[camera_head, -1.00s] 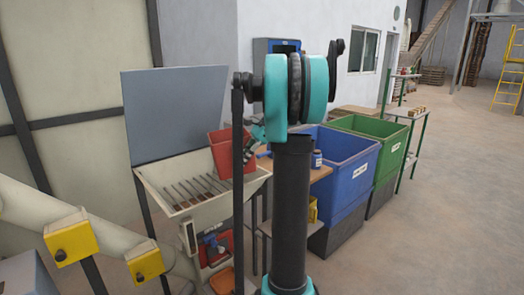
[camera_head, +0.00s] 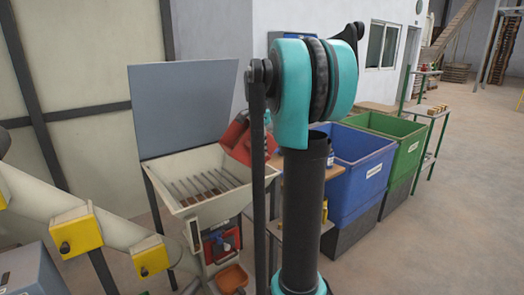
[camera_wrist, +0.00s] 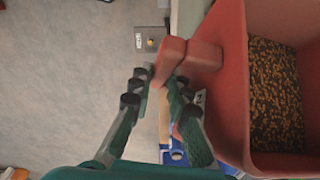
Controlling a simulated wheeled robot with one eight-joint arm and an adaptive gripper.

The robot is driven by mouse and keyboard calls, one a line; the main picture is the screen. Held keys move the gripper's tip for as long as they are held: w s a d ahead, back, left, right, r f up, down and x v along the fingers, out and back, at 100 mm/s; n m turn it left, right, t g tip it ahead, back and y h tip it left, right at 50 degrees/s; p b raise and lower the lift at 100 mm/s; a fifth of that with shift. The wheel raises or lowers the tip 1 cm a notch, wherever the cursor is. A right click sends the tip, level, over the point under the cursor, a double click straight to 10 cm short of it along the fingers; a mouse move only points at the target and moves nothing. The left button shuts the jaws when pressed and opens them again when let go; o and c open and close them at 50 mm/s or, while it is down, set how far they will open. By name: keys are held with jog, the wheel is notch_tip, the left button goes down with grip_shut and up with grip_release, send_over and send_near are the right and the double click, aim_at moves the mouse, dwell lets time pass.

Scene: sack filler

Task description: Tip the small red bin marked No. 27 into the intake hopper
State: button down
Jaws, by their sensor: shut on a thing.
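The small red bin (camera_head: 237,141) is held above the right end of the intake hopper (camera_head: 222,207) in the head view, clearly tilted. In the wrist view the bin (camera_wrist: 232,75) fills the right side, with orange-brown grain on its floor. My gripper (camera_wrist: 163,78) is shut on the bin's red grip block (camera_wrist: 190,54). A pale label on the bin is mostly hidden by a finger, and I cannot read its number. The hopper is a cream trough with a bar grate and an upright grey lid behind. My arm hides part of the bin's right side in the head view.
A blue bin (camera_head: 352,190) and a green bin (camera_head: 405,160) stand right of my arm. Cream pipework with yellow boxes (camera_head: 76,232) runs at lower left. An orange tray (camera_head: 232,278) sits below the hopper. Open floor lies at right.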

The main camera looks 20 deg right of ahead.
jog(key=shift+a+f+h, duration=0.15)
jog(key=shift+a+h, duration=0.3)
jog(key=shift+h, duration=0.65)
jog(key=a+f+h, duration=0.1)
jog(key=h, duration=0.1)
jog(key=a+h, duration=0.1)
jog(key=shift+f+t+h, duration=0.3)
jog(key=shift+f+h, duration=0.05)
jog(key=shift+h, duration=0.05)
jog(key=a+h, duration=0.1)
jog(key=a+r+h, duration=0.1)
jog(key=a+h, duration=0.1)
jog(key=a+r+h, duration=0.1)
jog(key=h, duration=0.1)
jog(key=shift+s+a+r, duration=0.15)
jog(key=shift+s, duration=0.1)
jog(key=a+h, duration=0.3)
jog(key=shift+s+r+t, duration=0.1)
jog(key=shift+r+t, duration=0.25)
jog(key=shift+t, duration=0.05)
jog(key=shift+s+a+r+h, duration=0.1)
jog(key=shift+s+a+h, duration=0.05)
jog(key=shift+a+h, duration=0.9)
jog(key=shift+d, duration=0.15)
